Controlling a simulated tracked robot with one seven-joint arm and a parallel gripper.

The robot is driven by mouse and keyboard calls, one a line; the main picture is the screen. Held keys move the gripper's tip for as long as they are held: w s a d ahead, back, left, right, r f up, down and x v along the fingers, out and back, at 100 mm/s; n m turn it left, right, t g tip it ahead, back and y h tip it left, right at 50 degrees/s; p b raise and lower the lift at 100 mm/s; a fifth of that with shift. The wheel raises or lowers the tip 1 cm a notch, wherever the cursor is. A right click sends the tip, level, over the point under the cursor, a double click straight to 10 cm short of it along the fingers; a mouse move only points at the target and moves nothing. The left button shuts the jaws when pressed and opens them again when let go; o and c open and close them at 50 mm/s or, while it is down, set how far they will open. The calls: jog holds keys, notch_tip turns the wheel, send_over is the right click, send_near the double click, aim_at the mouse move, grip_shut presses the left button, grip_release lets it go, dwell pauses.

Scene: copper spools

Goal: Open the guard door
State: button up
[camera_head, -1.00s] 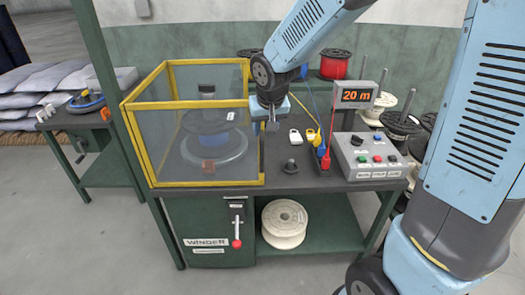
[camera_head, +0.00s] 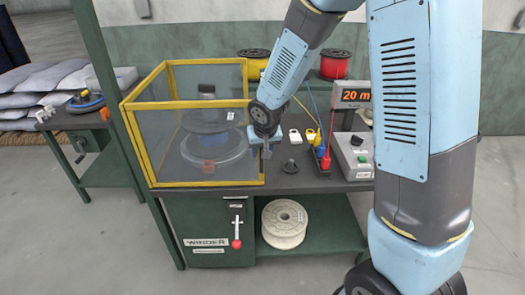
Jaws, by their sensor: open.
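The guard (camera_head: 150,104) is a yellow-framed box with clear panels on the left of the green workbench. Its front panel looks shut. Behind the panels are a dark disc and a pale round turntable (camera_head: 214,151), with a small orange-brown block in front. My gripper (camera_head: 266,155) points down just outside the guard's right front edge. It is small in view and partly covered by my wrist; its jaws are open, with nothing seen between them. I cannot tell whether it touches the frame.
A red-tipped lever (camera_head: 237,243) hangs below the bench front. A white spool (camera_head: 284,223) lies on the lower shelf.

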jog(key=shift+w+f, duration=0.1)
jog(key=shift+f, duration=0.1)
grip_shut()
dwell(0.4)
jog(key=shift+d, duration=0.1)
dwell(0.3)
